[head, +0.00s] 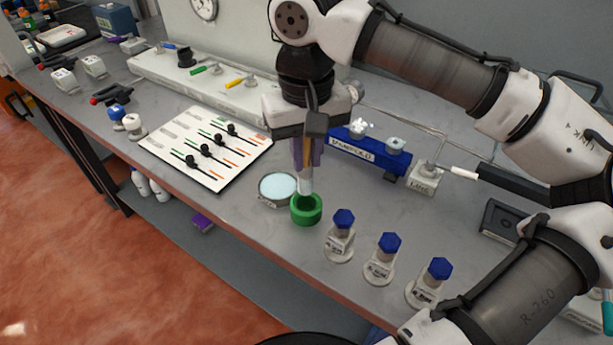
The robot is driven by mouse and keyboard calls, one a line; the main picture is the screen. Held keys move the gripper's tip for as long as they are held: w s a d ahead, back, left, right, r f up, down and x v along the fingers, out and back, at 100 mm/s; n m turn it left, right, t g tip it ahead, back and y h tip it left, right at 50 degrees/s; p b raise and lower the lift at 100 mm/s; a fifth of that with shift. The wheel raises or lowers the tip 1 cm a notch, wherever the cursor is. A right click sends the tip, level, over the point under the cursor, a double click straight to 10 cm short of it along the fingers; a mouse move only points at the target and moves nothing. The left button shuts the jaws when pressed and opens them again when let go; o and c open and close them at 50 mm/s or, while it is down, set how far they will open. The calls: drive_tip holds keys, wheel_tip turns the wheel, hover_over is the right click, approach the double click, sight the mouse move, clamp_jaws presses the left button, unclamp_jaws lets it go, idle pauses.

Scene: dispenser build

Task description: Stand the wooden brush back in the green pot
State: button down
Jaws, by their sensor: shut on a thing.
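My gripper (308,156) points down over the front part of the bench and is shut on the wooden brush. A narrow strip of the brush's wood (307,151) shows between the purple fingers, with a pale lower end (305,184) below them. The brush is close to upright. The green pot (307,215) is a short round ring-like holder on the bench, directly below. The brush's lower end overlaps the pot's opening in the picture; I cannot tell whether it is inside or just above. The fingers hide most of the handle.
A round pale-blue dish (278,187) sits left of the pot. Several blue-topped knobs (341,232) stand to the right. A blue labelled block (365,152) is behind, and a white slider panel (207,148) lies left. The bench's front edge is near the pot.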

sight(307, 176)
drive_tip(key=shift+f, duration=3.05)
drive_tip(key=c, duration=1.4)
unclamp_jaws()
drive_tip(key=shift+f, duration=0.15)
drive_tip(key=shift+o, duration=0.2)
wheel_tip(307, 176, up, 12)
drive_tip(key=shift+w+f+b, duration=0.1)
drive_tip(key=shift+f+b, duration=0.05)
drive_tip(key=shift+b, duration=0.3)
drive_tip(key=shift+r, duration=0.35)
